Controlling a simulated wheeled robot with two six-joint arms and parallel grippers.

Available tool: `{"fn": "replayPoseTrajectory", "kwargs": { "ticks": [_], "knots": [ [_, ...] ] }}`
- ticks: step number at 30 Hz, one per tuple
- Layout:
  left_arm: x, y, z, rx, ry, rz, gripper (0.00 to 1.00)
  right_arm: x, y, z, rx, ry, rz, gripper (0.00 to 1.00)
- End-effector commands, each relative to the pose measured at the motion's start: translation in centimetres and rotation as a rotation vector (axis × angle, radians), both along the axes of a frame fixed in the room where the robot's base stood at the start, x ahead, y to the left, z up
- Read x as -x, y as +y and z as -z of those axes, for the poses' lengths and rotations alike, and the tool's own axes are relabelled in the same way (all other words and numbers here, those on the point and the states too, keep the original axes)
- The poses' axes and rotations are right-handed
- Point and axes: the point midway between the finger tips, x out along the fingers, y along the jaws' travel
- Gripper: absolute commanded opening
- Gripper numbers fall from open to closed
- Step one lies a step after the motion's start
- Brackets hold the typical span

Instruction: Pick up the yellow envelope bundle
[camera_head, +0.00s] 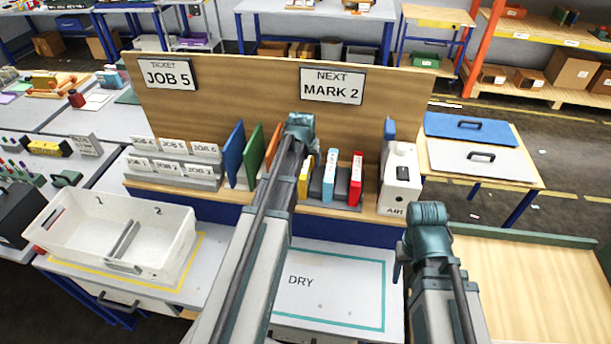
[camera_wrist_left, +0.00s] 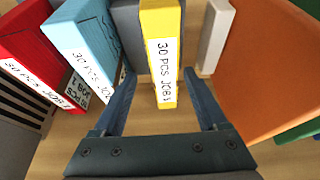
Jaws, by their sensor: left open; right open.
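The yellow envelope bundle (camera_head: 304,181) stands upright in the rack below the sign board, partly hidden by my left arm. In the left wrist view the yellow bundle (camera_wrist_left: 161,25) carries a white "30 PCS JOB" label. My left gripper (camera_wrist_left: 157,90) is open, with one finger on each side of the yellow bundle and visible space beside it. A light blue bundle (camera_wrist_left: 88,35) stands to its left in the wrist view, and a red one (camera_wrist_left: 35,60) beyond that. My right gripper (camera_head: 405,255) is open, low at the right, mostly hidden by its wrist.
An orange panel (camera_wrist_left: 245,65) stands close to the left gripper, with green (camera_head: 252,150) and blue (camera_head: 233,152) panels beyond. A white device (camera_head: 400,180) stands right of the rack. A white two-compartment bin (camera_head: 75,245) is at left. The DRY area (camera_head: 335,285) looks clear.

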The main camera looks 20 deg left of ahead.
Motion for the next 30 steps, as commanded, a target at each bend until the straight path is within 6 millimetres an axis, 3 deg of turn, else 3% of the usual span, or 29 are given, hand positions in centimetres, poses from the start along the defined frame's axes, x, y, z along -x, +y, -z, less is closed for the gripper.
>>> {"fn": "replayPoseTrajectory", "kwargs": {
  "ticks": [14, 30],
  "knots": [
    [-1.8, 1.2, 4.7, 0.000, 0.000, 0.000, 0.75, 0.0, 0.0, 4.6, 0.001, 0.000, -0.003, 0.59],
    [-1.9, 1.2, 4.8, 0.000, 0.000, 0.000, 0.75, 0.0, 0.0, 4.8, 0.001, 0.000, -0.002, 0.59]
  ]
}}
